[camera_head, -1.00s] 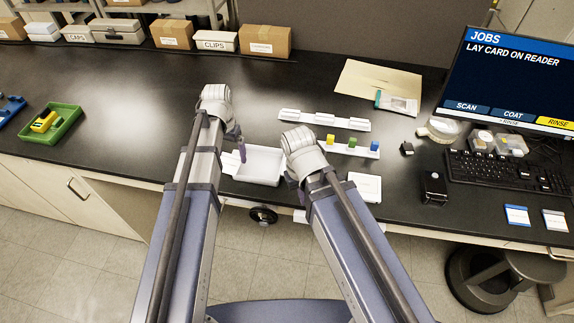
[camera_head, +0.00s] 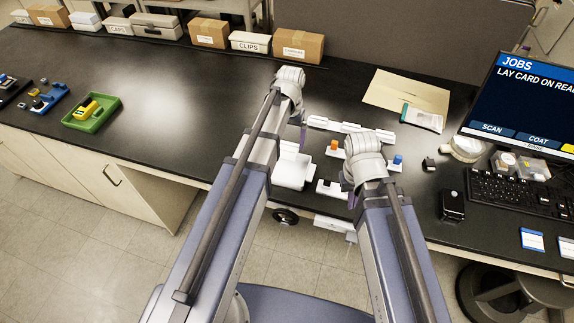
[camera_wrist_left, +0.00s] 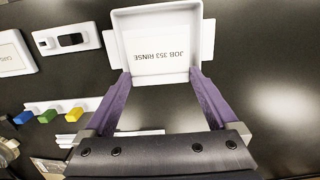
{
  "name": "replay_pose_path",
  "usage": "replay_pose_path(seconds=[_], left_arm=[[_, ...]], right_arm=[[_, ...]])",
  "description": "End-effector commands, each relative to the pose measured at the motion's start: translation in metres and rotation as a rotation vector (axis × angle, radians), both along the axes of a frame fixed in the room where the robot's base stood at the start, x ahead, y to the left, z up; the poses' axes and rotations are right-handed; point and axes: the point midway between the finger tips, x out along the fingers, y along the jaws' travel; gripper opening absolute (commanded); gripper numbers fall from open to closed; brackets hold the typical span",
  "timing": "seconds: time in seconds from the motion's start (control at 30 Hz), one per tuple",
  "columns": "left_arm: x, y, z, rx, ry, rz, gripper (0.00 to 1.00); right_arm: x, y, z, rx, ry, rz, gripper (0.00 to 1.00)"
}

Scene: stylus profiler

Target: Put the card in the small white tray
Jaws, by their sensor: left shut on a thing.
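In the left wrist view a white card (camera_wrist_left: 160,66) printed "JOB 353 RINSE", upside down, lies between the purple fingers of my left gripper (camera_wrist_left: 160,82), which is shut on its two side edges. The small white tray (camera_wrist_left: 207,38) shows behind and around the card; the height between them is hard to tell. In the head view the tray (camera_head: 292,176) stands near the front edge, and my left gripper (camera_head: 302,135) is at its back right. The card is not clear there. My right gripper (camera_head: 351,196) is to the right of the tray; its jaws are mostly hidden.
White strips with coloured blocks, such as a blue one (camera_head: 397,160), lie right of the tray, partly hidden by my right arm. A black box (camera_head: 452,206) and keyboard (camera_head: 510,190) are further right. A green tray (camera_head: 92,112) sits far left, with open bench between.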

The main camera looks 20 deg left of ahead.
Motion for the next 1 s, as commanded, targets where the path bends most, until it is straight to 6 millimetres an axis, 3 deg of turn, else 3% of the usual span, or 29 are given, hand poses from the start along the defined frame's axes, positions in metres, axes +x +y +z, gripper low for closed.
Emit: replay_pose_path(seconds=[0.27,0.6,0.87,1.0], left_arm=[[0.0,0.0,-0.011,0.001,0.003,0.01,0.41],[0.0,0.0,-0.061,0.001,0.002,0.008,0.41],[0.0,0.0,-0.064,0.001,0.002,0.008,0.41],[0.0,0.0,-0.076,0.001,0.002,0.008,0.41]], right_arm=[[0.0,0.0,-0.011,0.0,0.0,0.001,0.0],[0.0,0.0,-0.061,-0.001,0.0,0.003,0.0],[0.0,0.0,-0.064,-0.001,0.0,0.003,0.0],[0.0,0.0,-0.076,-0.001,0.0,0.002,0.0]])
